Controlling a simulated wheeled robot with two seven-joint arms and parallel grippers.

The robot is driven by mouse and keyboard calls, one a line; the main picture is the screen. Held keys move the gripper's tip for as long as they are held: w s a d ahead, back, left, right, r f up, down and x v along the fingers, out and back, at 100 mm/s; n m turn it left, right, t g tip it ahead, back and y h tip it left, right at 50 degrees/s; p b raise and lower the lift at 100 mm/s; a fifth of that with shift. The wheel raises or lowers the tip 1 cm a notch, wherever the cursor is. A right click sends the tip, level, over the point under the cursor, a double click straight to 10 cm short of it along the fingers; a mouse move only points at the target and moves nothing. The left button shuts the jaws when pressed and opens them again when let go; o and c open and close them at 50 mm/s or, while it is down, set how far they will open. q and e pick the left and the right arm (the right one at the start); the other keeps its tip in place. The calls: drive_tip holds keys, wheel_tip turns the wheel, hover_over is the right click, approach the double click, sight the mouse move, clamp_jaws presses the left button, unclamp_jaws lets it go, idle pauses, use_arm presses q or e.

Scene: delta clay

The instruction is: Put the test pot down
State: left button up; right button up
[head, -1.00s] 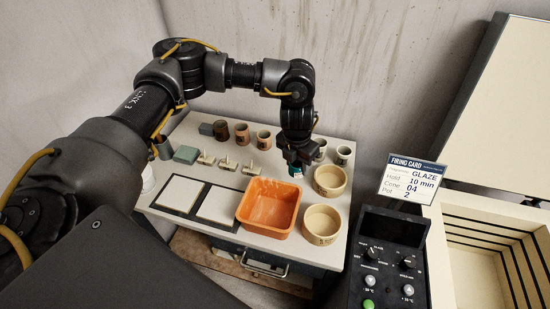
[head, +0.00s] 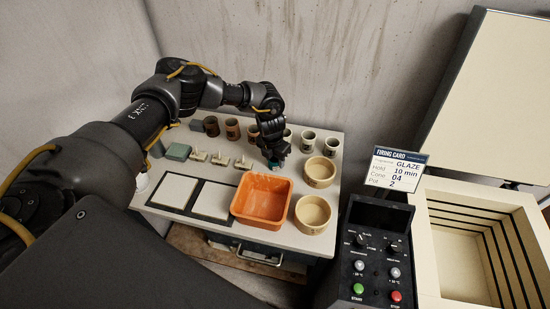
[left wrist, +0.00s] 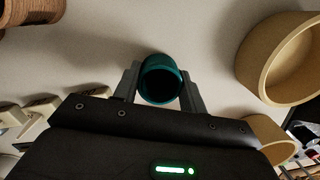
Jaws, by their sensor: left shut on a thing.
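The test pot is a small teal pot (left wrist: 161,80), held between the two fingers of my left gripper (left wrist: 160,88) in the left wrist view, with its dark open mouth towards the camera. In the head view my left gripper (head: 274,160) points down just behind the orange tub, and only a sliver of the teal pot shows at its tip. The pot is over the white table top (head: 343,178). I cannot tell whether its base touches the surface. My right gripper is not in view.
The orange tub (head: 263,181) is in front of the gripper. Two cream bowls (head: 319,175) (head: 312,218) stand to the right. Several cups (head: 308,144) line the back. Small cream pieces (head: 220,160) stand left, behind two white tiles (head: 175,191). A firing card (head: 395,170) stands right.

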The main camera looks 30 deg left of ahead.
use_arm(q)
drive_tip(key=shift+f, duration=0.2)
drive_tip(key=shift+f+b, duration=0.15)
drive_tip(key=shift+b, duration=0.15)
drive_tip(key=o, duration=1)
